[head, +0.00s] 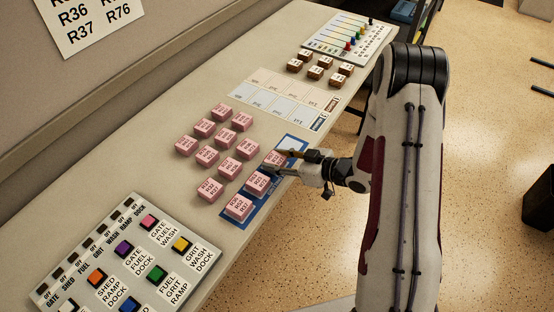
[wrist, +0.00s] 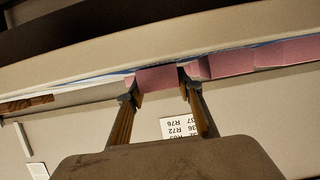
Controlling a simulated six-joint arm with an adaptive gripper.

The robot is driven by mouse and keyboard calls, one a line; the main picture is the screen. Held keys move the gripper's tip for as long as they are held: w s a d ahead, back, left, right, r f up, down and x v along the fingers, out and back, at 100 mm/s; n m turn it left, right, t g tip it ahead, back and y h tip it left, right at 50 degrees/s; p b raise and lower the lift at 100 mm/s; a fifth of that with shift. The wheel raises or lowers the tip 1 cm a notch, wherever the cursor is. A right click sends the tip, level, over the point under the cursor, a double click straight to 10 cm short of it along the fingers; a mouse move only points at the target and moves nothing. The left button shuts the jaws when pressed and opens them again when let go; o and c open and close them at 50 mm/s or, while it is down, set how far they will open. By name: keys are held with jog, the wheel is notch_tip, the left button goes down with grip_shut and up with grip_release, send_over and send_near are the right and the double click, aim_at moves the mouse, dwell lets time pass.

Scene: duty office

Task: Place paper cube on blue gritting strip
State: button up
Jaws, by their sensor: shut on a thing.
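The blue gritting strip (head: 224,213) lies along the front edge of the counter. Two pink paper cubes, a near one (head: 238,208) and a middle one (head: 257,183), sit on it. My gripper (head: 284,160) is at the strip's far part, shut on a third pink paper cube (head: 275,157). The held cube (wrist: 157,78) shows between both fingertips in the wrist view. It is over or on the strip, just beyond the middle cube; whether it touches the surface I cannot tell. A pale patch (head: 291,143) shows at the strip's far end.
Several more pink cubes (head: 206,155) stand in rows left of the strip. A button panel (head: 120,255) lies at the near end. A pale card strip (head: 275,98), brown blocks (head: 315,72) and a board with colored pegs (head: 345,35) are farther back. The wall bounds the counter's left.

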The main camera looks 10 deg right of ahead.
jog(key=shift+f, duration=0.1)
jog(key=o, duration=1.1)
jog(key=shift+d, duration=0.1)
jog(key=v, duration=1.2)
jog(key=shift+w, duration=0.1)
